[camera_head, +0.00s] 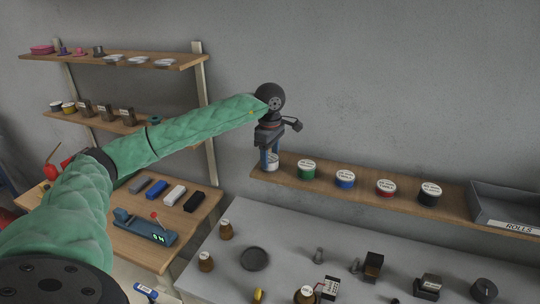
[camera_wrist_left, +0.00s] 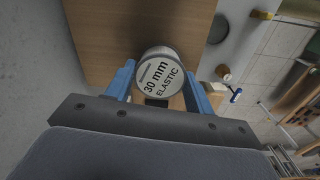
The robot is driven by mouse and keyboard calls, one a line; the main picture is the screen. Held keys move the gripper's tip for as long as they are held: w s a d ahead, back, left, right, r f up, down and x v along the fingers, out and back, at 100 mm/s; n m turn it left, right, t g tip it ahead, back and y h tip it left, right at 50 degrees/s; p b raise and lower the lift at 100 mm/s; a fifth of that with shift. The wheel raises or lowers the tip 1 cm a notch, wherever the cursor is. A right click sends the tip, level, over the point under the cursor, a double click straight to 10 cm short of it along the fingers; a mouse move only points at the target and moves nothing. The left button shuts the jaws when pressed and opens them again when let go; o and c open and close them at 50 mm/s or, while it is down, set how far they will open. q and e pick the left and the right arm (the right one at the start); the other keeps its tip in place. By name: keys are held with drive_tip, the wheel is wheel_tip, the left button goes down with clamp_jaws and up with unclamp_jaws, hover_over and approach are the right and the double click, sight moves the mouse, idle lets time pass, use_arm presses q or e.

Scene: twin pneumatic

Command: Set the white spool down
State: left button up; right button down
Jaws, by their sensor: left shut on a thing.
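The white spool (camera_head: 271,165) is at the left end of the wall shelf (camera_head: 340,192) in the head view. In the left wrist view the spool (camera_wrist_left: 160,74) shows its label, "30 mm ELASTIC", facing the camera. My left gripper (camera_head: 269,158) points down with its blue fingers on either side of the spool, and it is shut on it. The same fingers show in the left wrist view (camera_wrist_left: 158,92). The spool is at the wooden shelf surface; whether it touches the wood cannot be told. My right gripper is not in view.
Green (camera_head: 307,169), blue (camera_head: 345,179), red (camera_head: 386,188) and black (camera_head: 429,194) spools stand in a row to the right. A grey bin (camera_head: 503,209) marked "ROLLS" is at the shelf's right end. A grey table (camera_head: 285,245) with bottles and small devices lies below.

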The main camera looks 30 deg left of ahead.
sight(270, 157)
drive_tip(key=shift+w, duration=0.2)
use_arm(q)
drive_tip(key=o, duration=1)
drive_tip(key=shift+o, duration=0.2)
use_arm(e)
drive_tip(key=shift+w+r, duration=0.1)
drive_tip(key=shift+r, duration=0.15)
use_arm(q)
drive_tip(key=shift+r, duration=0.1)
drive_tip(key=shift+r+b, duration=0.3)
drive_tip(key=shift+b, duration=0.05)
wheel_tip(270, 157, up, 3)
drive_tip(key=shift+r+b, duration=0.1)
drive_tip(key=shift+b, duration=0.85)
wheel_tip(270, 157, up, 8)
drive_tip(key=b, duration=0.2)
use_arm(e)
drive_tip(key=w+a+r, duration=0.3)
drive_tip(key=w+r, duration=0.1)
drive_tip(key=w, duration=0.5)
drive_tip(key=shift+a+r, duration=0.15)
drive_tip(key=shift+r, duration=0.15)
